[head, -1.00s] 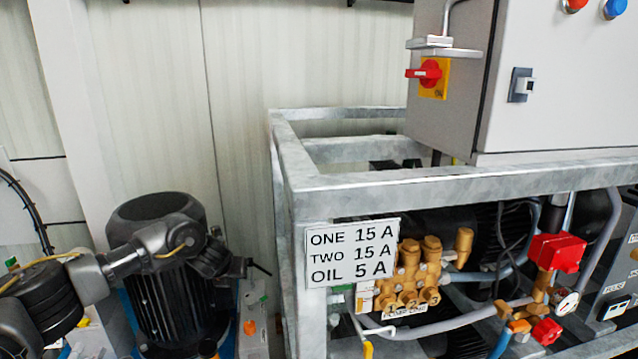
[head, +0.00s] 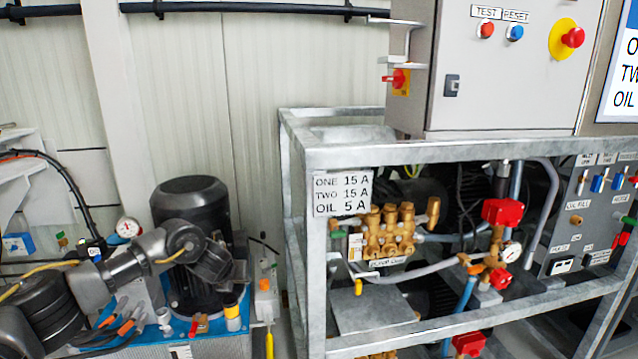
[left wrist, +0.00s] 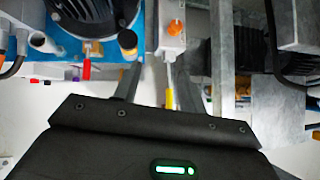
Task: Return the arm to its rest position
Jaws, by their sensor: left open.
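My left arm (head: 125,264) comes in from the left in the head view, bent in front of a black motor (head: 190,205). Its dark left gripper (head: 236,274) is at the arm's end, in front of the motor and left of the metal frame. The fingertips are hard to make out there. In the left wrist view the left gripper (left wrist: 160,82) shows as a dark body with two fingers spread apart, open and empty. A box with an orange button (left wrist: 174,28) and a yellow-handled tool lie beyond the fingers. My right gripper is not in view.
A galvanized frame (head: 460,152) holding brass pumps (head: 385,230) and red-capped valves stands right of the arm. A grey control cabinet (head: 520,70) is above it.

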